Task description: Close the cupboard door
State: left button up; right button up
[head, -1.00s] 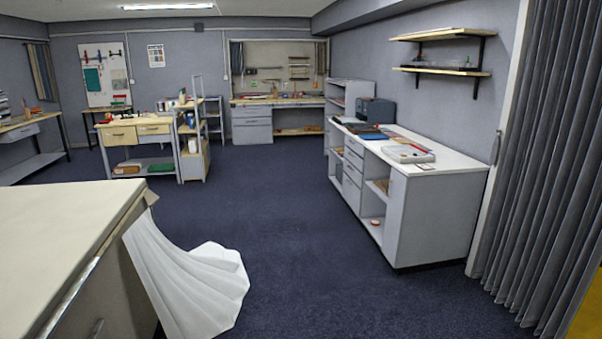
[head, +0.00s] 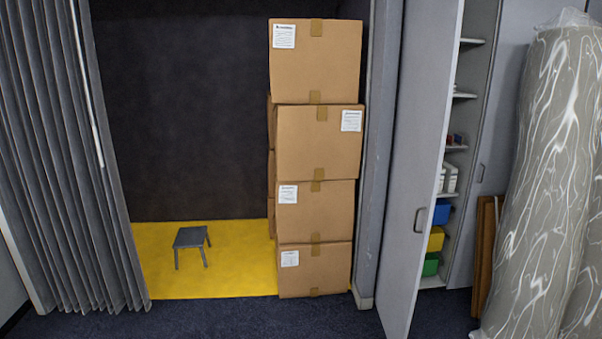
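A tall grey cupboard stands right of centre in the head view, with its door (head: 418,165) standing open. The door is swung out toward me and has a dark handle (head: 420,219) at mid height. Behind it, the open part shows shelves (head: 456,147) with white items and blue (head: 441,212), yellow (head: 436,239) and green (head: 431,265) bins. A second grey door panel (head: 488,150) with its own handle appears shut. Neither of my grippers is in view.
Stacked cardboard boxes (head: 316,155) stand left of the cupboard, beside a small grey stool (head: 190,243) on a yellow floor (head: 150,270). A grey curtain (head: 62,150) hangs at the left. A wrapped roll (head: 540,190) and brown boards (head: 485,250) stand at the right.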

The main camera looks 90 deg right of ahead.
aim_at(430, 36)
jog(key=z, duration=3.45)
